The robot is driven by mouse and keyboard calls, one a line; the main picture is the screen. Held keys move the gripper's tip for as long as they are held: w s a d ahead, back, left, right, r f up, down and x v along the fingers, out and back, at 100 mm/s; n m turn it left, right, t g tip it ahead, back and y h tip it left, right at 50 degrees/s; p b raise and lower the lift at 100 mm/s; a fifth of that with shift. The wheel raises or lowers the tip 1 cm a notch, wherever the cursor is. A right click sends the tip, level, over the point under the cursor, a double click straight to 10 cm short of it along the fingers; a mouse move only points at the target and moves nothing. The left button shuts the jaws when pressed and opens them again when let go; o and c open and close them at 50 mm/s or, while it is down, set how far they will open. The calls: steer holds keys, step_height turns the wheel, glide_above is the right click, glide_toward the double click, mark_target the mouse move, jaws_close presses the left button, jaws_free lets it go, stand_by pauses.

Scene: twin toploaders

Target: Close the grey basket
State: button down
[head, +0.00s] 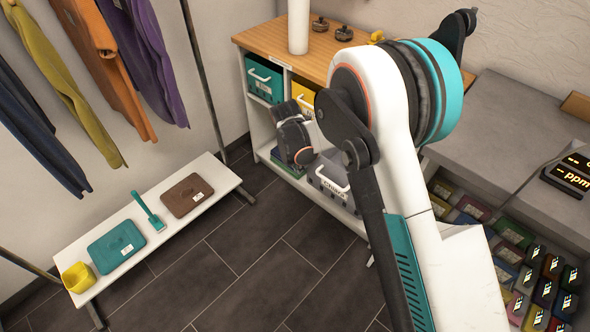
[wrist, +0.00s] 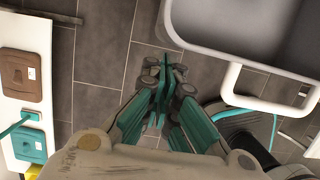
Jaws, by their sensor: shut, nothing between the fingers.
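The grey basket (head: 322,182) is in the lower right part of the shelf unit in the head view, with a white handle and a label on its front. It is partly hidden behind my arm. In the wrist view the grey basket (wrist: 205,48) fills the upper right, seen from above, its inside looking empty and its white handle (wrist: 232,85) facing my arm. It appears to stick out over the floor. My gripper (wrist: 170,72) is shut and empty, beside the basket's left front corner and apart from the handle. In the head view its fingertips cannot be made out.
The shelf unit (head: 262,137) also holds a teal basket (head: 262,82) and a yellow basket (head: 305,92). Tiled floor is clear between bench and shelf.

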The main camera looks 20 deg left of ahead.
steer(key=shift+w+d, duration=0.15)
steer(key=shift+w, duration=0.05)
steer(key=w+d, duration=0.2)
steer(key=w, duration=0.5)
steer(key=w+d, duration=0.3)
steer(key=w, duration=0.3)
steer(key=shift+w+d+p, duration=0.3)
steer(key=shift+w, duration=0.1)
steer(key=shift+s, duration=0.1)
